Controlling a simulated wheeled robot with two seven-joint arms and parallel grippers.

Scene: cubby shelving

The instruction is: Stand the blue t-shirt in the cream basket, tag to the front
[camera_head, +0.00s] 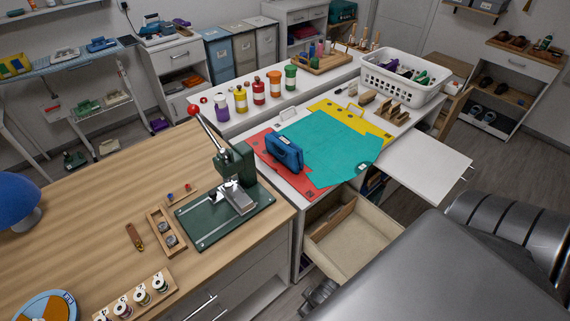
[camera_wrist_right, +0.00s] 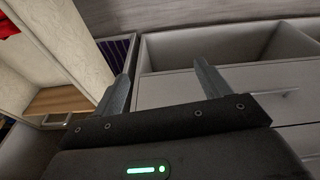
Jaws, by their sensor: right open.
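The blue t-shirt (camera_head: 284,152) is a compact folded bundle on the worktop in the head view. It sits over the edge between a red sheet and a teal sheet, with a small pale mark on its near side. An open drawer with a cream interior (camera_head: 352,245) is pulled out below the worktop; I cannot tell whether a separate cream basket stands in it. My right gripper (camera_wrist_right: 163,88) is open and empty in the right wrist view, in front of a grey drawer unit and apart from the t-shirt. My left gripper is not in view.
A white perforated basket (camera_head: 372,80) with mixed items stands at the worktop's back right. A green press (camera_head: 232,188) with a red-knobbed lever stands on the wooden bench at left. Several jars line the back. The teal sheet (camera_head: 330,145) is mostly clear.

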